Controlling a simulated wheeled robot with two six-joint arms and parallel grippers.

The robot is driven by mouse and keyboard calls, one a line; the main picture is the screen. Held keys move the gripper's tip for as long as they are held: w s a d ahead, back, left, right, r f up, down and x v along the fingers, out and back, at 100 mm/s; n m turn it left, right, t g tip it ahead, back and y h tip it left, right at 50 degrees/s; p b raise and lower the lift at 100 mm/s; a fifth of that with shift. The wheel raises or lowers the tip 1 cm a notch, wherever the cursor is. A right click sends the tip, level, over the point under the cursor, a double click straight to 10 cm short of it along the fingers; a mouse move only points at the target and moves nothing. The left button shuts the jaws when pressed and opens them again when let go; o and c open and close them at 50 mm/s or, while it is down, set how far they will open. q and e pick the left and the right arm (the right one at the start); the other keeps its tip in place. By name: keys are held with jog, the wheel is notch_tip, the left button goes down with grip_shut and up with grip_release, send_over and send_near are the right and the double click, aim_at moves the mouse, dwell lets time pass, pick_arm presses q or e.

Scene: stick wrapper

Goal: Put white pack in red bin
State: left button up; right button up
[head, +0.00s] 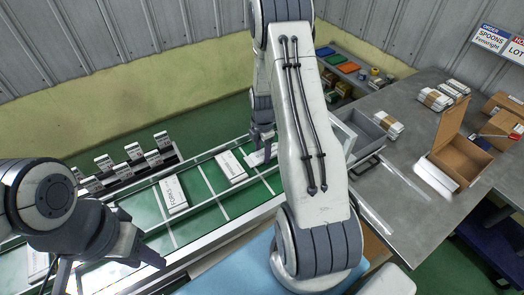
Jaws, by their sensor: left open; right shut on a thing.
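Several white packs lie on the green conveyor: one with a dark FORKS label (172,193), a plain-looking one (232,167), and one partly cut off at the lower left (38,266). My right gripper (262,150) is at the conveyor's far right end, partly hidden behind my own arm. It is shut on a white pack (261,157) at the belt; I cannot tell whether the pack is lifted. My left gripper (110,274) is open and empty over the near left part of the conveyor. I see no clear red bin.
A grey bin (368,128) stands right of my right arm. The grey table (400,165) carries wrapped white stacks (434,99) and an open cardboard box (452,150). A shelf with coloured items (335,58) stands behind.

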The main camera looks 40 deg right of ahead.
jog(key=o, duration=0.9)
jog(key=shift+f, duration=0.15)
jog(key=o, duration=0.4)
jog(key=shift+r, duration=0.2)
